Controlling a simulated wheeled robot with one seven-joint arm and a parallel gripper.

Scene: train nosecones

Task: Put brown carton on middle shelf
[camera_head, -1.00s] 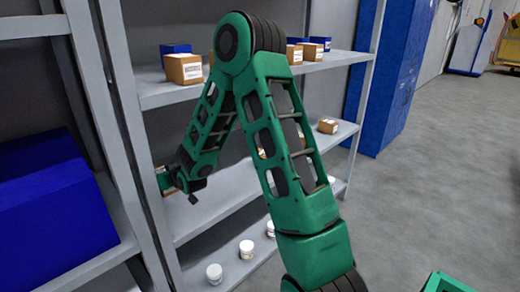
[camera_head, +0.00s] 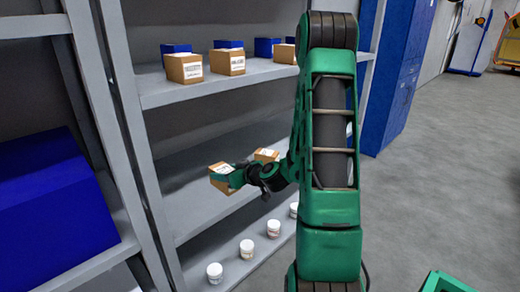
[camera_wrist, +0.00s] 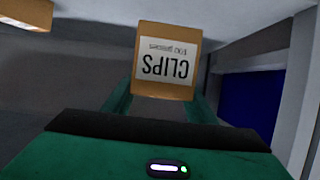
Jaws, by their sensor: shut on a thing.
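My gripper (camera_head: 234,177) is shut on a brown carton (camera_head: 222,178) at the middle shelf (camera_head: 194,200) of the grey rack. In the wrist view the carton (camera_wrist: 168,60) sits between the green fingers, its white "CLIPS" label upside down. In the head view it looks slightly tilted. I cannot tell whether its underside touches the shelf. Another brown carton (camera_head: 266,155) stands on the middle shelf to the right, partly hidden by my arm.
The top shelf (camera_head: 160,93) carries brown cartons (camera_head: 184,68) and blue boxes (camera_head: 230,44). Several white jars (camera_head: 246,249) line the bottom shelf. A rack upright (camera_head: 120,130) stands left of the carton. Left of it is a large blue bin (camera_head: 55,200).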

